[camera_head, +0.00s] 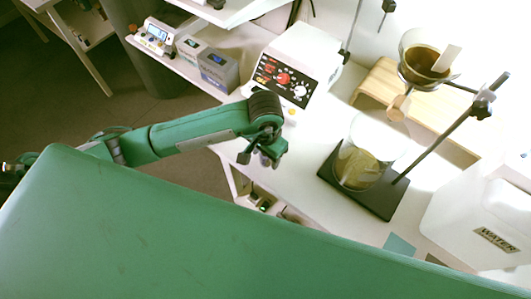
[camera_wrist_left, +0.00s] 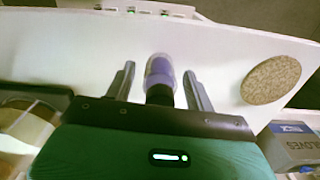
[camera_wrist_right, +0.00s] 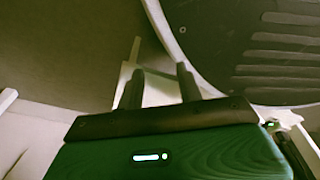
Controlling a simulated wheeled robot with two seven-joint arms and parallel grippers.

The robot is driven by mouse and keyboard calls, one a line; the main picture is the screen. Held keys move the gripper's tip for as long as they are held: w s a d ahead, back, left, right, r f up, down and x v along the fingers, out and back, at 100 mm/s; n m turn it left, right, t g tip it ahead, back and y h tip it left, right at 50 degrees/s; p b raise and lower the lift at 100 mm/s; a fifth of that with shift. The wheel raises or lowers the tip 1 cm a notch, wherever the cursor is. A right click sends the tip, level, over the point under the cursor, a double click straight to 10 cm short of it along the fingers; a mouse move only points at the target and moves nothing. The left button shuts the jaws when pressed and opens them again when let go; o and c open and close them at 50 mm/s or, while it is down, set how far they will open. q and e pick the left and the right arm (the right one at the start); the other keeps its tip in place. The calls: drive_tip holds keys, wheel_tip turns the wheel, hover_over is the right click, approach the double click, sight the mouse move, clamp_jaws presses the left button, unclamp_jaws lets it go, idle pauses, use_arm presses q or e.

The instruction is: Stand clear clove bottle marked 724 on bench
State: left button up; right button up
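A clear bottle with a dark cap (camera_wrist_left: 160,72) shows in the left wrist view, its cap end nearer the camera. Its label and number cannot be read, so I cannot tell whether it is the clove bottle marked 724. My left gripper (camera_wrist_left: 159,78) is open, one finger on each side of the bottle with a gap to each. In the head view my left gripper (camera_head: 257,156) hangs at the front edge of the white bench (camera_head: 310,185); no bottle can be made out there. My right gripper (camera_wrist_right: 159,72) is open and empty in the right wrist view.
A stand with a glass funnel (camera_head: 424,60) and beaker (camera_head: 360,165) is right of the left gripper. A control box (camera_head: 290,75) stands behind it. A white water container (camera_head: 485,215) is at right. The left wrist view shows a cork mat (camera_wrist_left: 270,79) and a gloves box (camera_wrist_left: 293,143).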

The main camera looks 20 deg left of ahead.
use_arm(q)
drive_tip(key=shift+r, duration=0.2)
wheel_tip(320, 180, up, 6)
drive_tip(key=shift+w+f+b, duration=0.1)
drive_tip(key=shift+f+b, duration=0.1)
drive_tip(key=shift+b, duration=0.1)
drive_tip(key=shift+r+b, duration=0.35)
drive_tip(key=shift+r, duration=2.85)
use_arm(e)
drive_tip(key=shift+w+a+r, duration=0.15)
drive_tip(key=shift+w+r, duration=0.15)
drive_tip(key=shift+w, duration=0.3)
drive_tip(key=shift+w+a+r, duration=0.15)
drive_tip(key=shift+w+r, duration=0.1)
drive_tip(key=shift+w, duration=0.35)
